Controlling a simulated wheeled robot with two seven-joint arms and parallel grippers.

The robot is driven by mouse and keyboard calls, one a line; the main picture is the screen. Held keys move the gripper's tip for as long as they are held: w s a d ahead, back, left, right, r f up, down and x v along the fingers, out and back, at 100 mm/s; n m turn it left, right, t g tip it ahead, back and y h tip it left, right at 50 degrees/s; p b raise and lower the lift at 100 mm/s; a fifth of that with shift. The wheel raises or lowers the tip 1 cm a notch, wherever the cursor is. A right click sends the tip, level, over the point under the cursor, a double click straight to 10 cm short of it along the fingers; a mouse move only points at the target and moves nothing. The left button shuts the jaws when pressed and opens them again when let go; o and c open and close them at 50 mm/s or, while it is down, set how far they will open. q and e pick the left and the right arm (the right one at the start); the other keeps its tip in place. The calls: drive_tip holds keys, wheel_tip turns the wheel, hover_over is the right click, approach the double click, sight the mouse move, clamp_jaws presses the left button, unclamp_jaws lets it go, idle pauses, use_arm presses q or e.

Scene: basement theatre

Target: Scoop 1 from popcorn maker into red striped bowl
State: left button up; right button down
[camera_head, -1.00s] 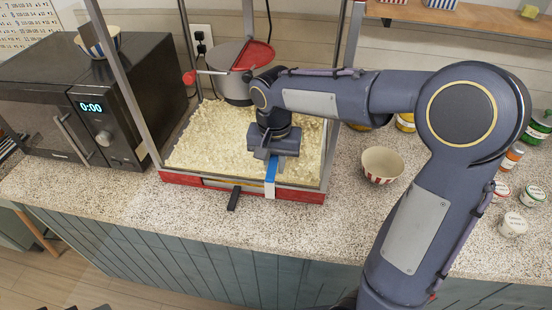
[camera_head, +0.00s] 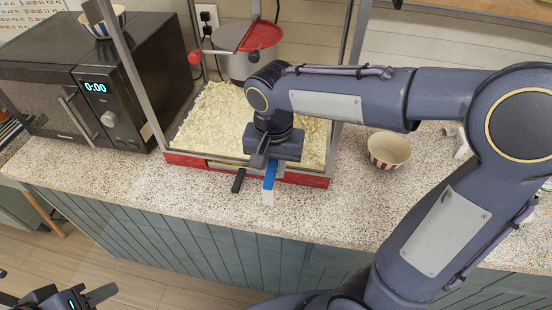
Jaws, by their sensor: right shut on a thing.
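The popcorn maker (camera_head: 315,181) stands on the counter, with a red base, grey posts and a layer of popcorn (camera_head: 210,112) inside. My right gripper (camera_head: 267,163) is at its front edge, pointing down, shut on a thin blue-and-white piece (camera_head: 269,178) that looks like a scoop handle. The scoop's bowl end and any popcorn in it are hidden. The red striped bowl (camera_head: 386,150) stands upright on the counter, right of the popcorn maker, apart from the gripper. My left gripper (camera_head: 97,296) shows partly at the bottom left; its opening is unclear.
A black bar (camera_head: 238,181) sticks out at the popcorn maker's front. A grey kettle (camera_head: 245,62) with a red lid hangs above the popcorn. Counter in front is clear.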

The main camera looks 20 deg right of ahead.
drive_tip(key=s+a+r, duration=0.1)
drive_tip(key=s+a, duration=0.3)
drive_tip(key=s, duration=0.3)
drive_tip(key=s+a+r+p, duration=0.1)
drive_tip(key=s+a, duration=0.4)
drive_tip(key=s, duration=0.2)
drive_tip(key=shift+a+r, duration=0.25)
drive_tip(key=shift+r, duration=0.15)
idle(0.9)
idle(0.5)
